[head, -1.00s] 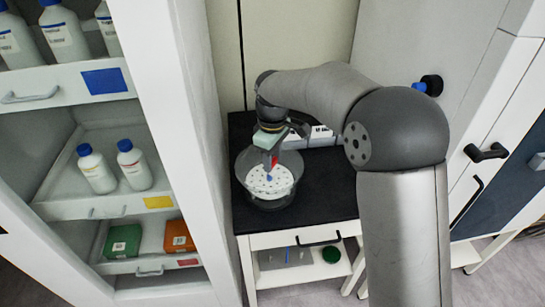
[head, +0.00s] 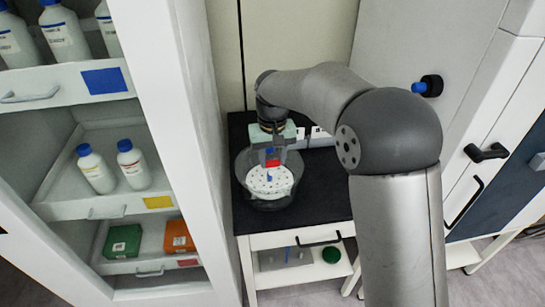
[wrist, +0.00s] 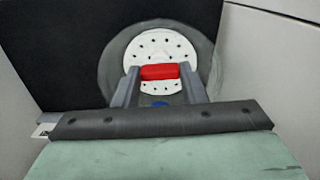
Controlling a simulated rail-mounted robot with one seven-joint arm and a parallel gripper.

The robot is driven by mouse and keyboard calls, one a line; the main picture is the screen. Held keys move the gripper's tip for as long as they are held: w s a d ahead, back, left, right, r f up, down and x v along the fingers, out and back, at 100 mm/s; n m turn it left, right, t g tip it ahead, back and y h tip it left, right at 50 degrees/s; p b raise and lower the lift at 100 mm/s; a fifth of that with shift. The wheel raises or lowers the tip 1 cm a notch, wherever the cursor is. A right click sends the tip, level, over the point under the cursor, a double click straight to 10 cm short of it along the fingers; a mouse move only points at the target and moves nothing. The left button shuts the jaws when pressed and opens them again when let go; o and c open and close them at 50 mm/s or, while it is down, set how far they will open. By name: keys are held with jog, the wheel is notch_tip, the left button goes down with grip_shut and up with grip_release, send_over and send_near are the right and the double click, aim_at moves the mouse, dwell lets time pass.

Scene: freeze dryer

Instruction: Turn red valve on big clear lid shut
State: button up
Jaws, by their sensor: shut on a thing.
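The big clear lid (head: 244,190) is a transparent vessel shape on the black top of the white bench. A white perforated plate (head: 258,184) shows through it. The red valve handle (head: 272,163) is at the lid's upper part, with blue bits just above and below it. My gripper (head: 272,155) is over the lid, pointing down, its fingers at the valve. In the wrist view the red valve (wrist: 160,72) lies crosswise between the two grey fingertips (wrist: 158,80), and my gripper is shut on it. A blue part (wrist: 160,104) shows nearer the palm.
A white shelf cabinet (head: 185,120) with bottles stands close on the left. A grey-white cabinet (head: 400,50) with black handles and a blue knob (head: 419,87) stands on the right. The black bench top (head: 325,190) is clear right of the lid.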

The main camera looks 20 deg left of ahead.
aim_at(272, 161)
jog(key=shift+m, duration=0.5)
jog(key=o, duration=0.7)
notch_tip(272, 161, up, 18)
jog(key=shift+f, duration=0.25)
